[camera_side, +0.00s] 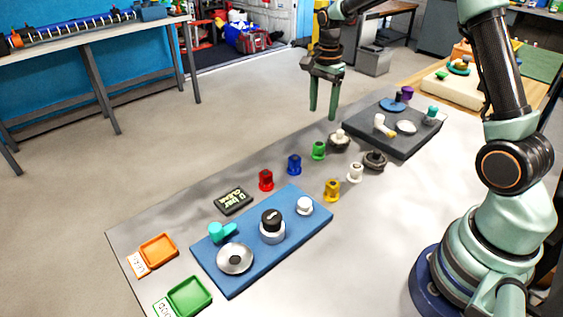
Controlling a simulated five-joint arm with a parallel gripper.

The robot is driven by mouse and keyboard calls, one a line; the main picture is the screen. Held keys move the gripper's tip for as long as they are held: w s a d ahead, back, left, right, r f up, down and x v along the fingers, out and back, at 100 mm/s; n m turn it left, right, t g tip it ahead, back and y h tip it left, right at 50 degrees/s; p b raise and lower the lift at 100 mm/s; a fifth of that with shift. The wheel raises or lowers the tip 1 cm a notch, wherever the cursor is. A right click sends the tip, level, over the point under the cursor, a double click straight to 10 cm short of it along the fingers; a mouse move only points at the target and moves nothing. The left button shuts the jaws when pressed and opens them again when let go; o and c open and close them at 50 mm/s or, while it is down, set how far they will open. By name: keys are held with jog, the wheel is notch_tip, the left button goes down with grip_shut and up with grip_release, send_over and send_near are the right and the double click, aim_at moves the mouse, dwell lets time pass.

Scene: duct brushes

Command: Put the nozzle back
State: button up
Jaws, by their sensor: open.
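My gripper (323,112) hangs above the far edge of the table, fingers down, open and empty. I cannot tell for sure which piece is the nozzle. Small stepped pieces stand upright in a loose row: red (266,180), blue (294,164), green (318,150), yellow (332,190) and white (355,172). A teal piece (222,231) lies on the blue board (285,246). A white piece with a yellowish end (384,126) lies on the dark grey board (405,146). My gripper touches none of them.
The blue board also bears a silver dish (235,258), a black-topped white cylinder (272,225) and a white knob (304,205). An orange tray (158,250) and a green tray (189,297) lie at the near left. A black sign (233,201) lies behind the board.

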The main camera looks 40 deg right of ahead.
jog(key=s+a+r+n+t, duration=0.3)
jog(key=s+a+r+n, duration=0.5)
jog(key=r, duration=0.3)
jog(key=s+a+n+t, duration=0.2)
jog(key=s+a+n, duration=0.1)
jog(key=s+n, duration=0.6)
jog(key=shift+s+a+r+n, duration=0.15)
jog(key=shift+n, duration=0.15)
